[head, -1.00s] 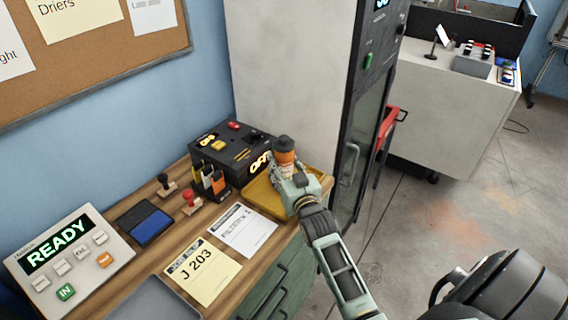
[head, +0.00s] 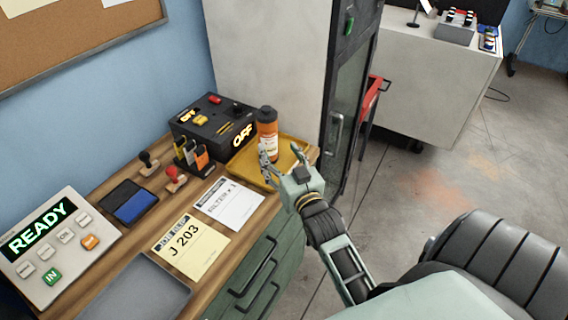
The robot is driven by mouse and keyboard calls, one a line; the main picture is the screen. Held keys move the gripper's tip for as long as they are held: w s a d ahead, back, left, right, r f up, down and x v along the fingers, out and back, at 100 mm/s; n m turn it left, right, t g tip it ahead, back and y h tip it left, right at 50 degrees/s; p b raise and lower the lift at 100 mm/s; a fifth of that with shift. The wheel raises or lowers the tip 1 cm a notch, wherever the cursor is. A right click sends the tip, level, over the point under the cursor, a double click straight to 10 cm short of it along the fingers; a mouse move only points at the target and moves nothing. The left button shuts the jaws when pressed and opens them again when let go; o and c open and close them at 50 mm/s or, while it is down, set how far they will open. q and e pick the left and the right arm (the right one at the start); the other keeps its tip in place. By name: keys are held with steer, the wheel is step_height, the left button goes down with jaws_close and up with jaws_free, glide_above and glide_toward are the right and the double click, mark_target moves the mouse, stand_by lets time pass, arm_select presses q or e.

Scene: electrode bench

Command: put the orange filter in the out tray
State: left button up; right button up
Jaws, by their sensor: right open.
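The orange filter (head: 267,128), a cylinder with a dark cap and a pale label, stands upright in the yellow tray (head: 242,166) at the back right of the bench. My right gripper (head: 281,156) is open on the near side of the filter, its fingers spread and empty. One finger overlaps the filter's lower edge in the picture; I cannot tell if it touches. The gripper hides part of the tray. No "out" label shows on the tray. My left gripper is not in view.
A black box (head: 212,124) with a lit OFF sign stands left of the yellow tray. Stamps (head: 174,178), a pen holder (head: 193,157), a blue pad (head: 130,202), papers (head: 190,247) and a READY panel (head: 52,250) fill the bench. A grey tray (head: 145,292) lies in front.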

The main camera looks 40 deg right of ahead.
steer(key=shift+v, duration=1.45)
steer(key=shift+f, duration=0.1)
